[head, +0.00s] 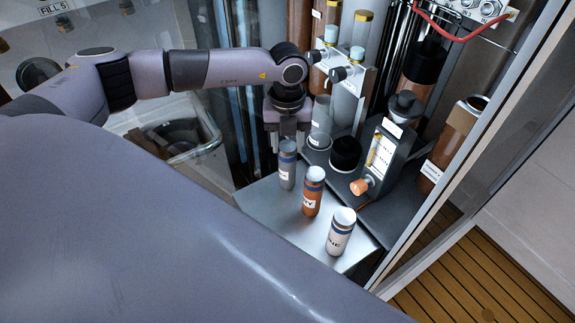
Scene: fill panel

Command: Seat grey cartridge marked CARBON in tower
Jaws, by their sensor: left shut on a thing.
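The grey cartridge (287,172) with a blue band and a white label stands upright at the left of a metal shelf (262,208). The label is too small to read. My left gripper (287,140) points down over it and is shut on its top end. I cannot tell whether its base touches the shelf. Behind it, a clear tube (320,122) rises above an open dark ring (318,150), which may belong to the tower. My right gripper is not in view.
An orange-brown cartridge (313,192) and a white one (341,232) stand to the right on the shelf. A black round part (345,153) and a gauge block with an orange knob (361,187) stand behind. A glass panel edge (445,190) bounds the right.

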